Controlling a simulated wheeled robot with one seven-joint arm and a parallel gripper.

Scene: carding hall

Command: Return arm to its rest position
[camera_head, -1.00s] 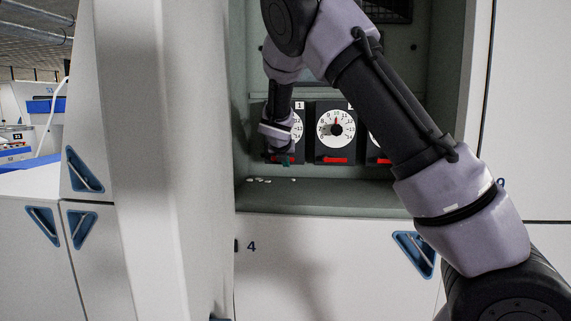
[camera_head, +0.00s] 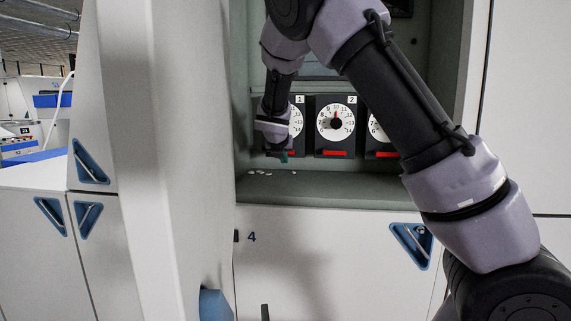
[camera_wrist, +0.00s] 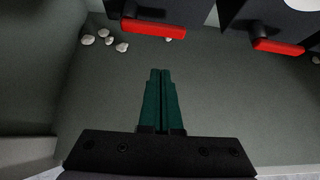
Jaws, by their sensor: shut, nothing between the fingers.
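My gripper (camera_head: 281,155) is inside the open recess of the cabinet, in front of the leftmost dial unit (camera_head: 298,121), which it and my arm partly hide. In the wrist view my gripper's two green fingers (camera_wrist: 161,73) lie together, shut and empty, above the grey recess floor (camera_wrist: 215,95). My arm reaches across the right side of the head view and bends down into the recess.
A second dial unit (camera_head: 335,124), marked 2, stands beside the first, and a third (camera_head: 376,132) is partly behind my arm. Small pale lumps (camera_wrist: 104,33) lie on the recess floor. A large pale panel (camera_head: 175,150) stands close at the left.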

